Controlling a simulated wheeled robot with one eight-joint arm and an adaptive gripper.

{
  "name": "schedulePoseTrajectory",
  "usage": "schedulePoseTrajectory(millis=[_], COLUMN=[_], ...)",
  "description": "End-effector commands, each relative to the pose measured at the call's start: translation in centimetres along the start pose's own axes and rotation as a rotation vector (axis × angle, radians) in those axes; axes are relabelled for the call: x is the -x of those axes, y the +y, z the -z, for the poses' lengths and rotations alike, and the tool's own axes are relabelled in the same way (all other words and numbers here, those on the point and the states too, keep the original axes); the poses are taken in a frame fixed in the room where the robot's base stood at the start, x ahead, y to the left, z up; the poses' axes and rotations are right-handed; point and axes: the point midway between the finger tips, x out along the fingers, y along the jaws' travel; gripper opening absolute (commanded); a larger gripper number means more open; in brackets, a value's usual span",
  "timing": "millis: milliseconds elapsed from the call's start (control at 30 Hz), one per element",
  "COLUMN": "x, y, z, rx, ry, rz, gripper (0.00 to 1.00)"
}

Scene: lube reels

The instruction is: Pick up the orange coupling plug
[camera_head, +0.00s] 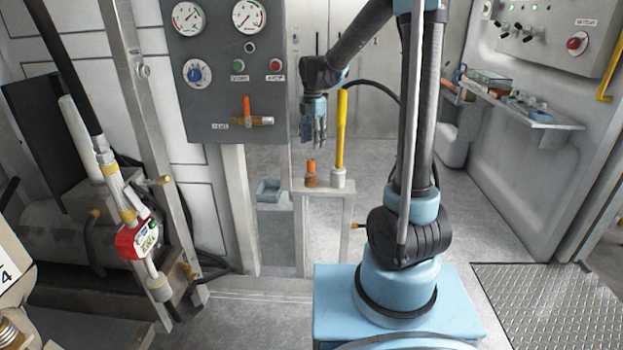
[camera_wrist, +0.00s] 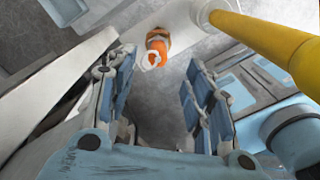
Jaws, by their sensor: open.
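The orange coupling plug (camera_head: 311,169) stands upright on a narrow grey stand (camera_head: 325,190) in the head view, with a brownish base under its orange top. My gripper (camera_head: 314,142) points down above the plug and is apart from it. In the wrist view the plug (camera_wrist: 157,46) shows its orange body and a pale ring-like end, beyond the fingertips and near the top of the picture. My gripper (camera_wrist: 160,85) is open there, with its two blue fingers spread and nothing between them.
A yellow upright pole (camera_head: 341,130) with a black hose stands just right of the plug; it also crosses the wrist view (camera_wrist: 265,45). A small blue-grey tray (camera_head: 268,190) is left of the plug. A control panel (camera_head: 228,70) stands behind at left.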

Motion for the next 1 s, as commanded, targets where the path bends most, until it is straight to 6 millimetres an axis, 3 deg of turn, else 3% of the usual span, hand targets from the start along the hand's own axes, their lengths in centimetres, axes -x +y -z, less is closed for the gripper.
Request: schedulePoseTrajectory(millis=[300, 667, 1000], x=[-4.8, -7.1, -11.0], y=[0.1, 0.1, 0.2], z=[0.3, 0.5, 0.9], rx=[0.003, 0.004, 0.003], ry=[0.0, 0.0, 0.0], rz=[0.0, 0.0, 0.0], gripper=[0.47, 0.47, 0.47])
